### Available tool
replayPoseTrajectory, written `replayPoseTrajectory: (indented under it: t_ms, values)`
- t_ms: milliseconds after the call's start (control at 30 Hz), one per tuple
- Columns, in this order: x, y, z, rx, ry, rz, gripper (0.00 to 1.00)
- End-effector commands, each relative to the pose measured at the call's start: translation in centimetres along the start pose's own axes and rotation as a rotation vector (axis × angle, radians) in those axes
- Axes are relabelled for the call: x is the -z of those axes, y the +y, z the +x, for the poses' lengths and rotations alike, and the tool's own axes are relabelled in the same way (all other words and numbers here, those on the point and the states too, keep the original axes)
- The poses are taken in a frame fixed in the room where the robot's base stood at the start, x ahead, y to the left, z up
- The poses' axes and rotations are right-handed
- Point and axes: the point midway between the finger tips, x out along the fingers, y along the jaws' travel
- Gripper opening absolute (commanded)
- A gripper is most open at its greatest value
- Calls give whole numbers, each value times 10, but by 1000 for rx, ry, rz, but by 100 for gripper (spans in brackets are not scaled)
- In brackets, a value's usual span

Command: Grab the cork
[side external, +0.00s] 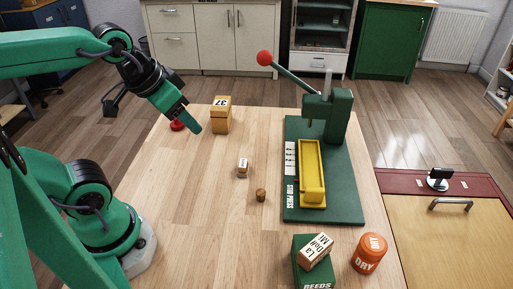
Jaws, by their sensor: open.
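A small brown cylinder that looks like the cork (261,195) stands on the wooden table (190,215), left of the green stub press. My gripper (193,124) is above the far left part of the table, well away from the cork, towards the back left. It is open and holds nothing that I can see. The gap between its fingers is hard to make out from this side.
A small labelled block (242,168) stands just behind the cork. An ochre box marked 37 (221,120) and a red object (177,125) are near my gripper. The green press (330,170) stands right. A green box (312,268) and orange DRY canister (369,254) stand in front.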

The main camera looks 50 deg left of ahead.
Motion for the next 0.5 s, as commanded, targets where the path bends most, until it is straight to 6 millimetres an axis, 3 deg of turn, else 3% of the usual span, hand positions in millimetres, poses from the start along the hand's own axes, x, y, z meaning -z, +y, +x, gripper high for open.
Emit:
replayPoseTrajectory:
  t_ms: [267, 500]
  values:
    - [4, 2, 4, -4, -17, -18, 49]
    - [17, 10, 22, -13, -81, -91, 49]
